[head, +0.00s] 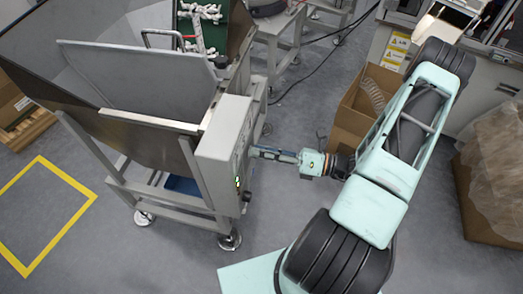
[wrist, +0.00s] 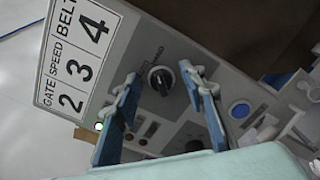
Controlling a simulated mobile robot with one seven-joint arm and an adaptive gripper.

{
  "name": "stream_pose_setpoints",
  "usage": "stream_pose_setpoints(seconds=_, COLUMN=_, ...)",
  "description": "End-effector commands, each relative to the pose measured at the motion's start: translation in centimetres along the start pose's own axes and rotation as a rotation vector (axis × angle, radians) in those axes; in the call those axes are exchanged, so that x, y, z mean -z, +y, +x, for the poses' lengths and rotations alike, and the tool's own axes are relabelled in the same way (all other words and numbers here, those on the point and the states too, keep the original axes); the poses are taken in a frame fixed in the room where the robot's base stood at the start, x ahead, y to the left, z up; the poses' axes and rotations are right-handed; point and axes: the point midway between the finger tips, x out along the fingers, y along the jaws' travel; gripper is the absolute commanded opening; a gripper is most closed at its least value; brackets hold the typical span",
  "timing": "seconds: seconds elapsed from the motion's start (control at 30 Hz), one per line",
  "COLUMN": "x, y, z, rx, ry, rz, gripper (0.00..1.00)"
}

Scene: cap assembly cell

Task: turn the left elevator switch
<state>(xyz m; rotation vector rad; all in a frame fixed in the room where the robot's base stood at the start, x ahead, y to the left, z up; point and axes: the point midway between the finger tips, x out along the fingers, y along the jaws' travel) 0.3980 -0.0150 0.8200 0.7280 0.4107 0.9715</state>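A grey control box (head: 222,140) stands on the side of the metal hopper in the head view. Its panel (wrist: 140,50) fills much of the wrist view and looks tilted there. A black rotary switch (wrist: 161,79) with a pale pointer mark sits on it. I cannot read its label, so I cannot tell if it is the left elevator switch. My gripper (head: 254,152) is at the panel face in the head view. In the wrist view my gripper (wrist: 158,74) is open, with one blue-grey finger on each side of the switch. I cannot tell whether they touch it.
A white label (wrist: 80,58) reads GATE, SPEED, BELT with 2, 3, 4. A blue round button (wrist: 240,109) and a green light (wrist: 98,126) show on the panel. A cardboard box (head: 348,125) stands behind my arm.

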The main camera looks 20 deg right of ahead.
Motion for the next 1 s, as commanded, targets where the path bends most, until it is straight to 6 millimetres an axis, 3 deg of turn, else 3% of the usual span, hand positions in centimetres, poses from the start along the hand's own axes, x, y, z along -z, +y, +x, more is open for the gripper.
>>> stream_pose_setpoints(seconds=0.23, x=0.0, y=0.0, z=-0.1, rx=0.0, ry=0.001, rz=-0.001, gripper=0.38)
stream_pose_setpoints(seconds=0.37, x=0.0, y=-0.1, z=-1.2, rx=0.003, ry=0.001, rz=-0.001, gripper=0.38)
stream_pose_setpoints(seconds=0.8, x=0.0, y=-0.1, z=-9.9, rx=0.003, ry=0.0, rz=-0.002, gripper=0.38)
stream_pose_setpoints(seconds=1.0, x=0.0, y=0.0, z=-11.8, rx=0.001, ry=0.001, rz=-0.001, gripper=0.38)
